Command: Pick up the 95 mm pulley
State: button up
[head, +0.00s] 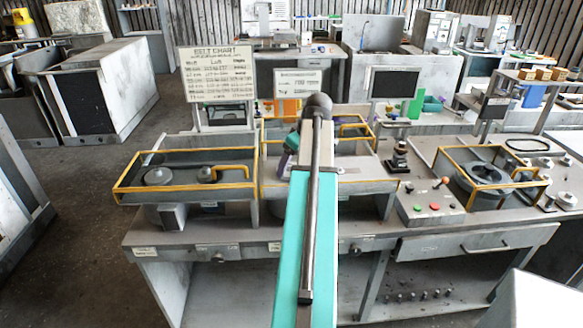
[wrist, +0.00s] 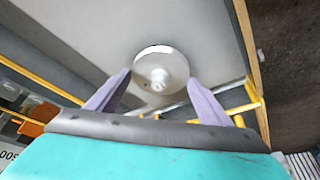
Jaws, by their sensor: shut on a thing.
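A pale round pulley (wrist: 161,62) with a raised light hub is in the wrist view, over a grey surface. No size mark is readable on it, so I cannot tell from looks that it is the 95 mm one. My gripper (wrist: 159,78) has its two purple fingers at opposite sides of the pulley's rim, shut on it. In the head view my arm hides most of the gripper; a purple part shows beside the arm's end, and the held pulley is not clearly visible there. Whether it touches the surface below is unclear.
Yellow-railed guards edge the bench (head: 225,238). The left bay holds a grey disc (head: 158,176) and another round part (head: 207,174). A belt chart (head: 215,74) stands behind. At right are a button panel (head: 434,208) and a dark pulley (head: 487,173) inside yellow rails.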

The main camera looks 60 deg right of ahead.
jog(key=shift+r, duration=0.15)
notch_tip(320, 180, up, 10)
jog(key=b, duration=0.2)
jog(key=shift+b, duration=0.3)
dwell(0.7)
jog(key=shift+r+p, duration=1.65)
jog(key=shift+r, duration=0.7)
jog(key=s+a+r+p, duration=0.2)
jog(key=s+a+p, duration=0.2)
jog(key=a, duration=0.3)
jog(key=shift+s+a, duration=0.15)
jog(key=shift+s, duration=0.45)
jog(key=shift+w, duration=0.15)
